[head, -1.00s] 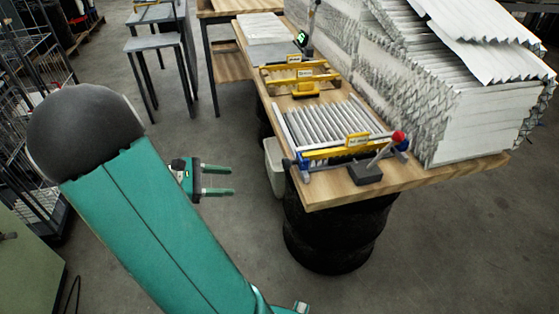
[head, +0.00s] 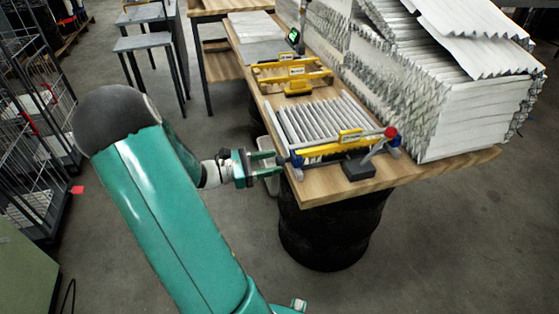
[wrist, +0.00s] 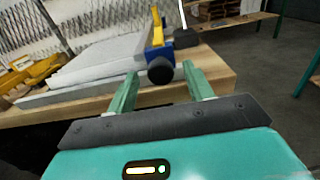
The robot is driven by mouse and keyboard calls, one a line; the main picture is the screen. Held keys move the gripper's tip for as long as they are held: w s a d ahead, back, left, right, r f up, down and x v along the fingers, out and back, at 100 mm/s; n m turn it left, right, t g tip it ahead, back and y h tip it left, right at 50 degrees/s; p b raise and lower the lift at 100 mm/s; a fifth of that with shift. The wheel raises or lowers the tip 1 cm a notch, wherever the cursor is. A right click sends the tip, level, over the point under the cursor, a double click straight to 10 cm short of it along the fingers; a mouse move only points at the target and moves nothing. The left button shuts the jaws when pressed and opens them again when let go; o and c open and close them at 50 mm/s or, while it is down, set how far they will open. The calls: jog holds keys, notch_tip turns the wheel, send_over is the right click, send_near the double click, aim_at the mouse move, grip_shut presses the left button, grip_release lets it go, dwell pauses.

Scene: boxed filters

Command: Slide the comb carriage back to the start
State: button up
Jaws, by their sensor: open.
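The comb carriage is a yellow bar (head: 325,149) with blue ends, lying across the near end of a white pleated filter (head: 312,120) on the wooden bench. A red knob (head: 390,132) tops its right end. In the wrist view its blue end (wrist: 158,52) carries a round black knob (wrist: 160,72). My gripper (head: 277,162) is open at the bench's left edge, pointing at the carriage's left end. In the wrist view the black knob appears between my two green fingers (wrist: 160,80). I cannot tell whether either finger touches it.
A dark block (head: 359,168) sits at the bench's near edge, beside the carriage. A second yellow frame (head: 292,76) stands farther back. Tall stacks of pleated filters (head: 470,110) fill the right side. A black drum (head: 330,230) stands under the bench.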

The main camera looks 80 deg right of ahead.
aim_at(280, 161)
jog(key=shift+x, duration=1.55)
